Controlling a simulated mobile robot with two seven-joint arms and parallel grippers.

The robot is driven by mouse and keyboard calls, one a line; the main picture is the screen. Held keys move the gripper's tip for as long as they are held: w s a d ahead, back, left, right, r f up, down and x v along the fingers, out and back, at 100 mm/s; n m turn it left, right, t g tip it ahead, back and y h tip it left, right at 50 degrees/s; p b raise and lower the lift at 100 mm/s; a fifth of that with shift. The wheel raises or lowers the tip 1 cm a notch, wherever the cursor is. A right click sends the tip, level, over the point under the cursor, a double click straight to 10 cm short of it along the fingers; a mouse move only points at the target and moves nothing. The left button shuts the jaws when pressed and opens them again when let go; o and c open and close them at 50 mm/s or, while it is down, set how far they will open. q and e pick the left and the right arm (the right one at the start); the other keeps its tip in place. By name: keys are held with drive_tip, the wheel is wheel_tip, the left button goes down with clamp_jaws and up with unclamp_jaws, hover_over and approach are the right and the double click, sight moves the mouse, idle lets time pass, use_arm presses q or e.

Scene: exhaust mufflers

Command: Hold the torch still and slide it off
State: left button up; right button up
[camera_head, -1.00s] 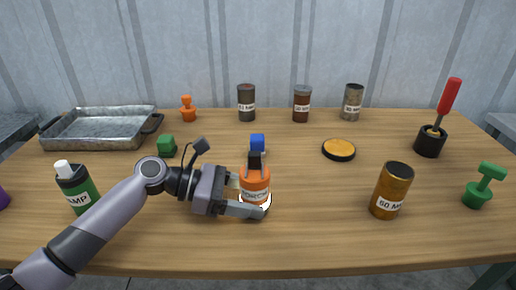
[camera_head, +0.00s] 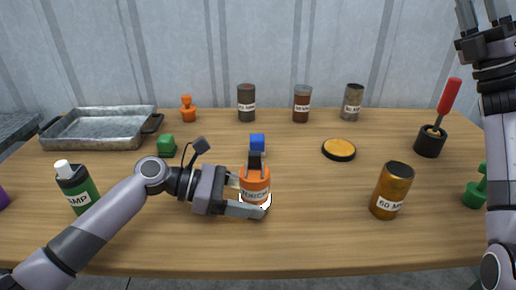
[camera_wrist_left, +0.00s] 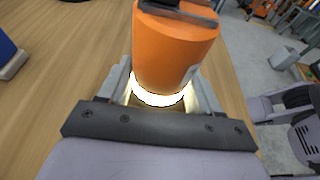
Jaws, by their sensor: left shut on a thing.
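The orange torch (camera_head: 255,178) stands on the wooden table near the middle front, with a black part on top and a "TORCH" label. Light glows at its lower end. My left gripper (camera_head: 252,202) is shut around its lower part, one finger on each side. In the left wrist view, the torch (camera_wrist_left: 172,50) sits between the fingers, above a bright glowing ring. My right gripper (camera_head: 485,15) is raised at the top right, its fingers apart and empty, far from the torch. The torch's far side is hidden.
A green bottle (camera_head: 82,196) stands at left, a rusty can (camera_head: 392,188) at right. A metal tray (camera_head: 100,143), black-rimmed disc (camera_head: 339,150), green cube (camera_head: 167,141) and several jars lie farther back. The table between torch and can is clear.

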drive_tip(key=s+a+r+n+g+y, duration=0.1)
drive_tip(key=a+r+n+g+y, duration=0.2)
drive_tip(key=a+n+g+y, duration=0.65)
drive_tip(key=n+g+h, duration=1.2)
drive_tip(key=g+h, duration=0.3)
drive_tip(key=h, duration=0.2)
hover_over(256, 154)
drive_tip(key=d, duration=0.2)
wheel_tip(256, 154, down, 12)
drive_tip(key=f+h, duration=0.2)
drive_tip(key=f, duration=0.3)
drive_tip(key=a+f+t+h, duration=0.1)
drive_tip(key=f+h, duration=0.1)
drive_tip(key=f, duration=0.3)
drive_tip(key=f+h, duration=0.2)
drive_tip(key=f, duration=0.4)
drive_tip(key=shift+w+a+f+t+h, duration=0.1)
drive_tip(key=shift+a+t+h, duration=0.15)
drive_tip(key=shift+a+t, duration=0.1)
drive_tip(key=shift+c, duration=0.3)
clamp_jaws()
